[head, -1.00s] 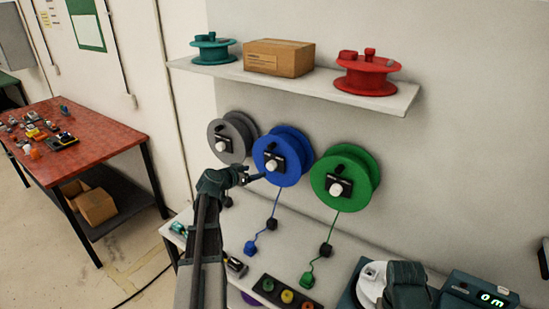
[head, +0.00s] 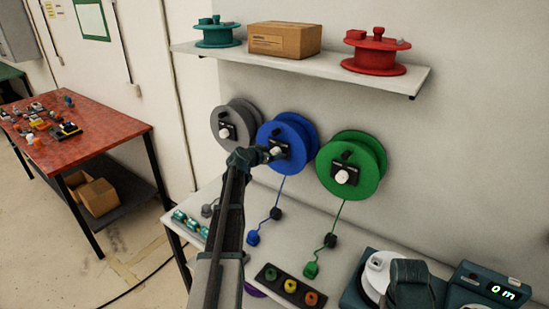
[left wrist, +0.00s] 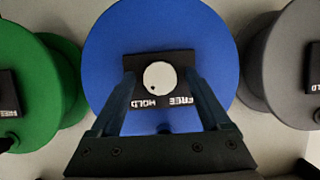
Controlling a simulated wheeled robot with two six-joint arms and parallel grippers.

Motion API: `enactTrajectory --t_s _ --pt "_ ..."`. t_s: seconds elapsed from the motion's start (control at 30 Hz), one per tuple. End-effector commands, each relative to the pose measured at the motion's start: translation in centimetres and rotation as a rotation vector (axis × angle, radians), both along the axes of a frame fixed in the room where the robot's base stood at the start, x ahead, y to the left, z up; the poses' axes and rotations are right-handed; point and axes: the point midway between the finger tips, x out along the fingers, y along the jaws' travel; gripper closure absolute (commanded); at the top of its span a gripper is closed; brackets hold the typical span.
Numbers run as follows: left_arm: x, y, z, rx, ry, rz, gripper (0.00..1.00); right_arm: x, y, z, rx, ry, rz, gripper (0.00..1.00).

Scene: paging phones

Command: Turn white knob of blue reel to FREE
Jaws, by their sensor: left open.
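The blue reel (head: 302,131) hangs on the wall between a grey and a green reel. Its white knob (left wrist: 158,75) sits on a black plate with FREE and HOLD labels, upside down in the left wrist view. A small dark dot on the knob lies on the side of HOLD. My left gripper (head: 268,154) is at the reel's front and partly hides the knob in the head view. Its open fingers (left wrist: 160,82) stand on either side of the knob; contact cannot be told.
The grey reel (head: 226,124) and green reel (head: 370,170) are close on both sides. A shelf (head: 335,73) with a box and two reels is above. Below, a bench (head: 305,231) holds plugs, a button tray and a device reading 0 m.

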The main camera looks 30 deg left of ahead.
Motion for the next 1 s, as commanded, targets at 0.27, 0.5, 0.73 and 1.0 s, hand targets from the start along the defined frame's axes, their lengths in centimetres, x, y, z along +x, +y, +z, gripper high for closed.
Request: enactTrajectory --t_s 0.27,0.5,0.73,1.0 --pt "0.96 -0.06 -0.39 0.001 0.000 0.000 0.20 0.00 0.00 -0.38 0.000 0.000 -0.001 0.50" --pt "0.94 -0.07 -0.37 0.001 0.000 0.000 0.29 0.00 0.00 -0.36 0.000 0.000 -0.001 0.50" --pt "0.93 -0.06 -0.36 0.000 0.000 0.000 0.70 0.00 0.00 -0.36 0.000 0.000 -0.001 0.50" --pt "0.92 -0.05 -0.37 -0.001 0.000 0.000 1.00 0.00 0.00 -0.37 0.000 0.000 -0.001 0.50"
